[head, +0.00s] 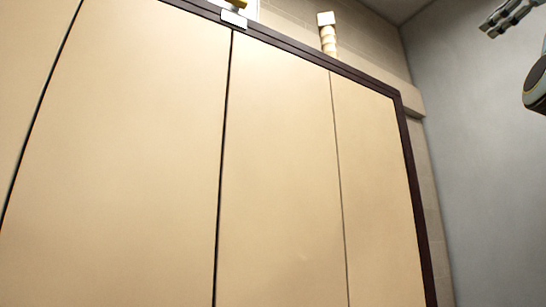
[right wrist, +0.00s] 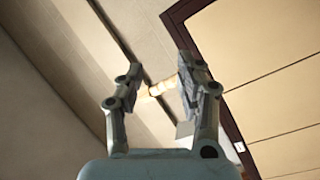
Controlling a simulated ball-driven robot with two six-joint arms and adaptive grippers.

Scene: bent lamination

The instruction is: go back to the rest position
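My right gripper (head: 492,26) shows at the top right corner of the head view, in front of the bare grey wall and apart from everything else. In the right wrist view its two fingers (right wrist: 160,88) stand well apart, with nothing held between them. My left gripper is in neither view.
Large tan panels (head: 285,170) with a dark brown frame (head: 408,140) fill most of the head view. A small white piece (head: 234,18) sits on the top frame edge. A segmented pale column (head: 328,38) rises behind the frame. Free room lies before the grey wall (head: 480,180).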

